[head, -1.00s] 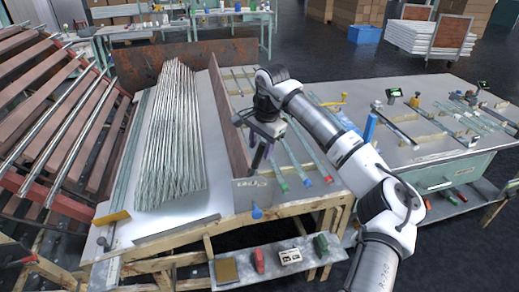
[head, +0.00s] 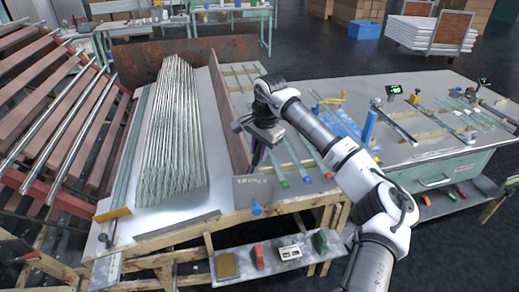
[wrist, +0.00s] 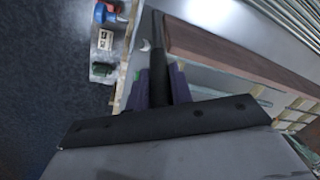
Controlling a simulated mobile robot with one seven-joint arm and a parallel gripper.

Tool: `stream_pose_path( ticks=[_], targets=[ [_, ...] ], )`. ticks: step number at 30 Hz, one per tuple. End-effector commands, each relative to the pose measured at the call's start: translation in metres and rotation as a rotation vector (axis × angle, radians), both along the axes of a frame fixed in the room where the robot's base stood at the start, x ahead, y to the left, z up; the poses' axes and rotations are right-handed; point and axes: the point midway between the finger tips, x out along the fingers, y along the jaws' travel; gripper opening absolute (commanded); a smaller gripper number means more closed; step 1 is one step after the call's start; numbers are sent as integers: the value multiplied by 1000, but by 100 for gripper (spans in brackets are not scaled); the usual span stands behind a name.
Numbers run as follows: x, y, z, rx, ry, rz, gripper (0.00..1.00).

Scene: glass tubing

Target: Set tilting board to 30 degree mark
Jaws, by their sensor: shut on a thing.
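The brown tilting board (head: 229,122) stands steeply on edge along the bench, between the tube pile and the rack of tubes. In the wrist view its long brown edge (wrist: 235,55) runs away to the right. A grey plate with small markings (head: 252,190) is at its near end; the markings are too small to read. A blue knob (head: 257,209) sits below the plate. My gripper (head: 259,155) is at the board's right side near this end. In the wrist view its purple fingers (wrist: 158,88) are shut around a dark bar-like handle (wrist: 153,40).
A large pile of glass tubes (head: 170,135) lies left of the board. Tubes with green and red ends (head: 284,182) lie close to its right. A low shelf (head: 222,284) holds small items below. A slanted rack (head: 60,120) stands at far left.

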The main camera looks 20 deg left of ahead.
Motion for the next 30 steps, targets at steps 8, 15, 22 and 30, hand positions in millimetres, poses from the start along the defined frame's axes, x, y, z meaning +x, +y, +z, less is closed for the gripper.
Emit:
stream_pose_path(
  ticks=[8, 15, 22, 30],
  targets=[
    [13, -18, -10, 80, 53, -5, 0],
    [24, -35, -17, 180, 118, -1, 0],
    [25, -35, -17, 180, 117, -1, 0],
    [24, -34, -17, 181, 118, -1, 43]
  ],
)
